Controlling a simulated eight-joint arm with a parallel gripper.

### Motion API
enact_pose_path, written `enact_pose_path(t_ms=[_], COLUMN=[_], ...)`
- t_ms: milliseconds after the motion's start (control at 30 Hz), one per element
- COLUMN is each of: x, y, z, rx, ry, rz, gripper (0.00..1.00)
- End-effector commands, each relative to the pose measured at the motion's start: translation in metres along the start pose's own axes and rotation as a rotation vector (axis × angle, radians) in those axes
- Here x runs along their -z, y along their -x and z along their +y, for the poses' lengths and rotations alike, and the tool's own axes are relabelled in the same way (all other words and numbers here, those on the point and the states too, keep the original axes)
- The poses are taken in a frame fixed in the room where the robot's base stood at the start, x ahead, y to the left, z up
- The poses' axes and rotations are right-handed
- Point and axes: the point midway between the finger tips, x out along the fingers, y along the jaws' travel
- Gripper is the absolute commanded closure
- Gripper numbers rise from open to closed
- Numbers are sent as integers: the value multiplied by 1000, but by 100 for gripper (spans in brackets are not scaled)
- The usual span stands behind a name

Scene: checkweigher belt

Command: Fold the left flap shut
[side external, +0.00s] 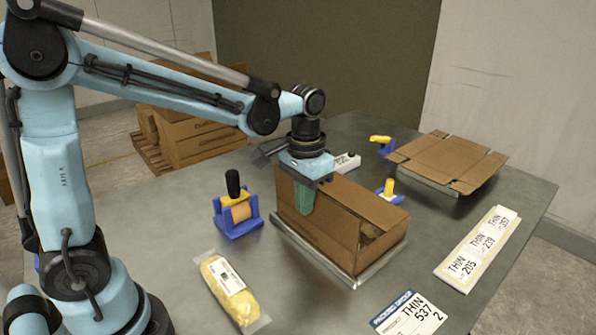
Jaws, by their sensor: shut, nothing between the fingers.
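An open-topped brown cardboard box (328,232) stands on a metal plate (316,262) in the middle of the table. A broad flap (368,202) extends along its far upper side. A dark gap with something yellowish inside shows at the near right end. My gripper (305,208) points down at the box's left upper part, its green fingers shut and empty. The fingers overlap the near long side in this view; I cannot tell whether they touch it. The left flap cannot be told clearly from the box side, and the gripper hides part of that edge.
A flattened carton (445,160) is at the back right. Label sheets (478,245) and a label card (409,315) lie at the right front. Small blue-yellow tools stand behind.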

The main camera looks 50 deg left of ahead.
Motion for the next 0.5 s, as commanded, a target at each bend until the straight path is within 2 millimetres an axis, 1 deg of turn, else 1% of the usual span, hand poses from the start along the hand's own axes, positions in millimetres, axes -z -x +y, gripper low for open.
enact_pose_path(t_ms=[33, 167, 500], x=[4, 10, 11], y=[2, 5, 5], z=[0, 0, 0], rx=[0, 0, 0], ry=[0, 0, 0], rz=[0, 0, 0], gripper=[100, 100, 100])
